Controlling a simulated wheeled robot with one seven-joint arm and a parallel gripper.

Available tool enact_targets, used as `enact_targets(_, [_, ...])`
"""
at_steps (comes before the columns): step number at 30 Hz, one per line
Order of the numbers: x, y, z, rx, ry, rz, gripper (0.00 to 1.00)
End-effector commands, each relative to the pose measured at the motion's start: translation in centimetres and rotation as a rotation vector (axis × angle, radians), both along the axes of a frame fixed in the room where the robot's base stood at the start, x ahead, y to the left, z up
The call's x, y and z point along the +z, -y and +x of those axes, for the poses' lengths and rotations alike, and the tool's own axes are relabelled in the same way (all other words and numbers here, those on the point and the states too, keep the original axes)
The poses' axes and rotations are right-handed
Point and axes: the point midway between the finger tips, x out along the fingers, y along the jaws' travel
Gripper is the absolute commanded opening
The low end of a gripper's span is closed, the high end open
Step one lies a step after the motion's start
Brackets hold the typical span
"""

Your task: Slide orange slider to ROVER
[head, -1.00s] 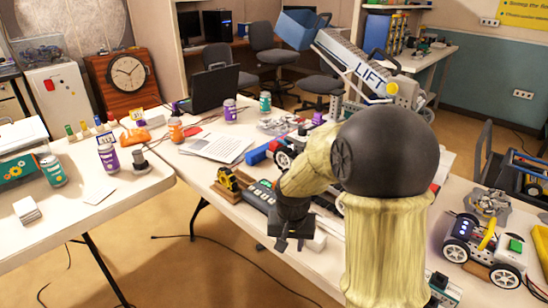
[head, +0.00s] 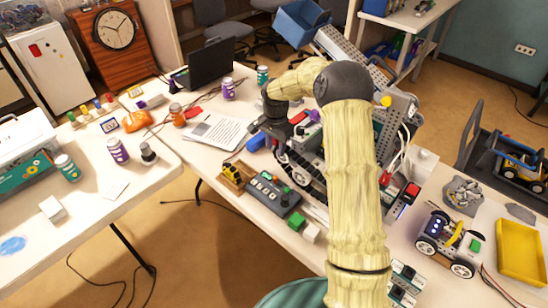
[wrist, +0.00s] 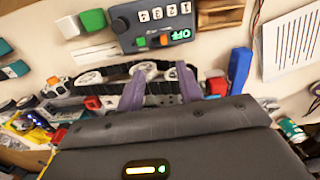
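The grey control box (head: 272,190) lies on the right-hand table in the head view, with small coloured controls on top. In the wrist view the control box (wrist: 150,22) shows at the top, upside down, with a round dial, a row of marked keys and a lit green display. A small orange control (wrist: 141,42) shows near its lower edge; I cannot tell its setting, and no ROVER label is readable. My gripper (wrist: 161,72) has two purple fingers spread apart with nothing held between them. It is over a dark tracked machine beside the box. My arm hides the fingers in the head view.
The tracked machine (head: 305,172) with a raised blue bucket (head: 300,20) stands behind the box. White and green blocks (head: 303,226) are near the front edge. Papers (head: 217,132) lie behind.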

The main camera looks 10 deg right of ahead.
Motion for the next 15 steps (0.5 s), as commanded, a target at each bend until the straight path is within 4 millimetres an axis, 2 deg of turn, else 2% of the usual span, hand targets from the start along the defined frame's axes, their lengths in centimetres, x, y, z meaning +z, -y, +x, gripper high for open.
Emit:
enact_targets(1, [1.00, 0.10, 0.36, -0.021, -0.005, 0.004, 0.36])
enact_targets(15, [0.72, 0.40, 0.78, -0.051, -0.007, 0.004, 0.36])
